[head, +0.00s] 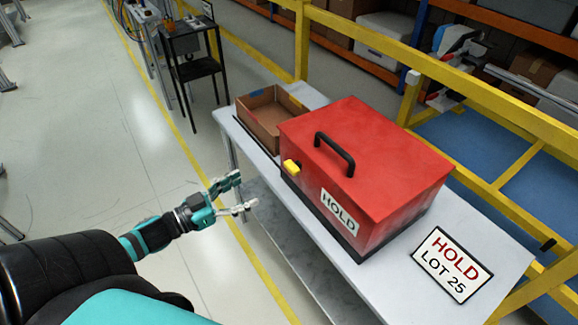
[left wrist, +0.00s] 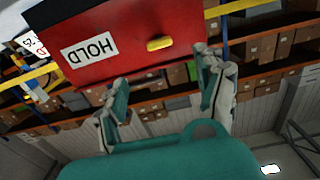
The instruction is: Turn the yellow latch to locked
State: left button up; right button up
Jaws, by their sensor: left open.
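The yellow latch (head: 291,167) sits on the front face of a red box (head: 365,170), near its left end. In the left wrist view the latch (left wrist: 159,43) is a short yellow bar lying roughly level on the box's red face. My left gripper (head: 240,193) is open and empty, in front of the table edge and apart from the latch. In the left wrist view its two fingers (left wrist: 160,100) are spread wide, with the latch beyond them. My right gripper is not in view.
The box has a black handle (head: 335,152) on its lid and stands on a grey table (head: 480,235). An open cardboard box (head: 262,116) is left of it, and a HOLD LOT 25 sign (head: 452,264) lies to the right. A yellow rail (head: 440,75) runs behind.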

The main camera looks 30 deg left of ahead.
aim_at(288, 169)
pick_arm(q)
jog(key=p+x, duration=0.1)
jog(key=x, duration=1.1)
jog(key=shift+w, duration=0.15)
jog(key=shift+w+d+p, duration=0.25)
jog(key=shift+w+p, duration=0.05)
jog(key=shift+w, duration=0.3)
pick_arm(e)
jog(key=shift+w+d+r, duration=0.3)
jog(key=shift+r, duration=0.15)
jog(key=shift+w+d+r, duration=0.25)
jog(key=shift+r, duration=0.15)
pick_arm(q)
jog(key=shift+c, duration=0.4)
jog(key=c, duration=1.1)
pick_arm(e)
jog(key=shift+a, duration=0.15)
